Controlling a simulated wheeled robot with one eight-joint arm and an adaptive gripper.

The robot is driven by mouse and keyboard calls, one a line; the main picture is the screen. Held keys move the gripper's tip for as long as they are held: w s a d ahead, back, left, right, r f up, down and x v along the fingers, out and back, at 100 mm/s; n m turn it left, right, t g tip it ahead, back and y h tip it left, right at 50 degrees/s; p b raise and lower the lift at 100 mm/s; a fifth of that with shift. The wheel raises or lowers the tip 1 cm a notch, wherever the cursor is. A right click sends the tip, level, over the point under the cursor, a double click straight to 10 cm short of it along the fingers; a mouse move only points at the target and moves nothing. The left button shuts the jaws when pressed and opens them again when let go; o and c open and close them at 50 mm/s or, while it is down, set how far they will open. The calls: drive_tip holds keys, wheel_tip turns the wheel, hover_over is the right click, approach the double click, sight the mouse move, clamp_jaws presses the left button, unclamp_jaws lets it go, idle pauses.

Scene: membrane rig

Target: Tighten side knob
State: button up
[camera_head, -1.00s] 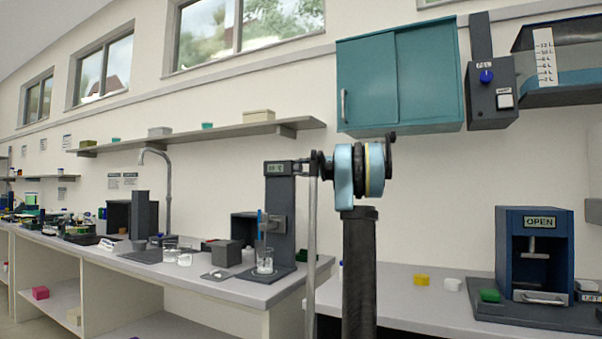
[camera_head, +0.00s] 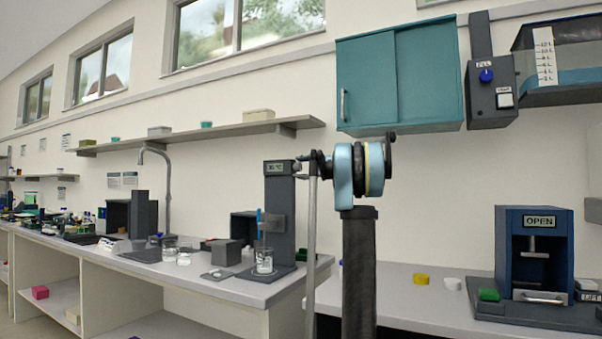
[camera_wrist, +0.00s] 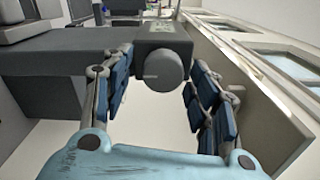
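In the wrist view a grey round knob (camera_wrist: 165,72) sticks out from the end of a dark instrument head (camera_wrist: 163,34), which carries a small display. My gripper (camera_wrist: 157,100) is open, with one blue-padded finger on each side of the knob. I see pale space beside the knob and no finger clearly touching it. In the head view the dark upright instrument (camera_head: 280,205) with a lit display stands on the bench, just left of my light-blue arm. My fingers and the knob cannot be made out clearly there.
A glass beaker (camera_head: 264,262) stands on the instrument's base. A grey box (camera_head: 227,252) and small glassware are to its left on the bench. A teal cabinet (camera_head: 400,80) hangs above my arm. A blue machine reading OPEN (camera_head: 538,255) stands at right.

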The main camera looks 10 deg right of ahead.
drive_tip(key=v, duration=1.2)
drive_tip(key=shift+w, duration=0.1)
idle(0.4)
